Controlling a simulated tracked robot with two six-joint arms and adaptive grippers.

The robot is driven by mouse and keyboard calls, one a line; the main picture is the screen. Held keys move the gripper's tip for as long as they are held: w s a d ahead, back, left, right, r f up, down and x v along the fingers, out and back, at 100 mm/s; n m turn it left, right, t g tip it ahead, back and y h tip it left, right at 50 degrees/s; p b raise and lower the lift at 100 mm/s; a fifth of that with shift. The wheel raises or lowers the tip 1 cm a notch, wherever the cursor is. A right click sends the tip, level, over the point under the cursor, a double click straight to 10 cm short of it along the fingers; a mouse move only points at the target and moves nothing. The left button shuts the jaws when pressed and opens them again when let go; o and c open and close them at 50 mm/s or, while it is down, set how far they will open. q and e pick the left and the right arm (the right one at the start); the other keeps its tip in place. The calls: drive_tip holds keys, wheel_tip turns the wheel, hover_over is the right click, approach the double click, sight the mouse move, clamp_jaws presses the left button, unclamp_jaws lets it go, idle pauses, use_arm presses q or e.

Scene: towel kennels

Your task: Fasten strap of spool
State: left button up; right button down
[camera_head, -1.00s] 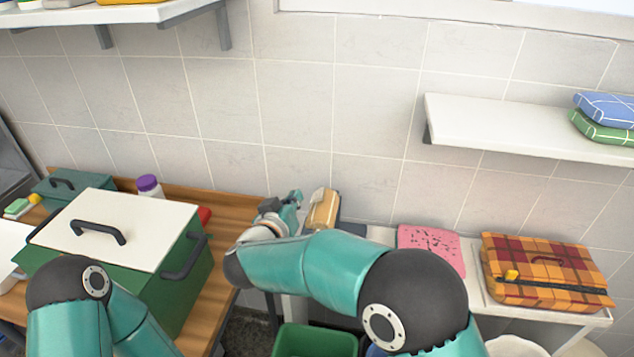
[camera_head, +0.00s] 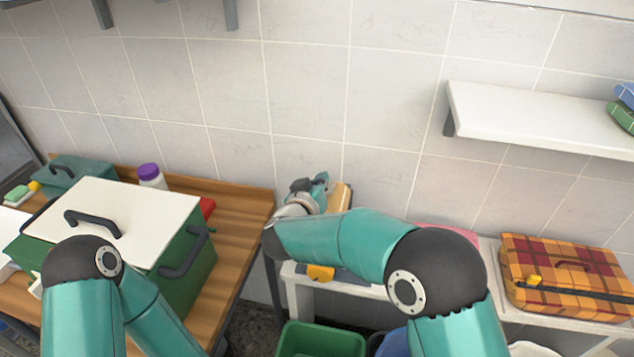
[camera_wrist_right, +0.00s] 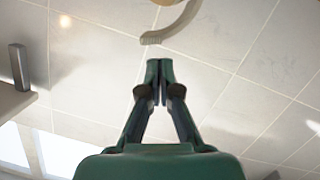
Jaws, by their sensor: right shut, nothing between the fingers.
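The tan spool (camera_head: 341,198) stands at the back by the tiled wall, partly hidden behind my right gripper and forearm. My right gripper (camera_head: 322,182) is beside its left side in the head view. In the right wrist view, the spool's tan edge (camera_wrist_right: 170,3) shows at the top, cut off by the frame. A pale, ribbed strap (camera_wrist_right: 178,25) curves down from there to a free end. My right gripper also shows there (camera_wrist_right: 160,68), shut and empty, with its fingertips just below the strap end and apart from it in the picture. My left gripper is out of view.
A green box with a white lid (camera_head: 130,212) stands on the wooden table at left. A purple-capped bottle (camera_head: 151,176) is behind it. A plaid case (camera_head: 560,270) lies at right. A white shelf (camera_head: 540,118) juts from the wall. A green bin (camera_head: 320,342) is below.

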drive_tip(key=shift+d+f, duration=0.25)
drive_tip(key=shift+f, duration=0.25)
drive_tip(key=shift+w+d+f+b, duration=0.15)
drive_tip(key=shift+d+f+b, duration=0.15)
drive_tip(key=shift+b, duration=0.1)
drive_tip(key=shift+r, duration=0.15)
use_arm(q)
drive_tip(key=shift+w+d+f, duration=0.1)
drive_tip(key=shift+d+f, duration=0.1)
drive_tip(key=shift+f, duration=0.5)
use_arm(e)
drive_tip(key=shift+a, duration=0.1)
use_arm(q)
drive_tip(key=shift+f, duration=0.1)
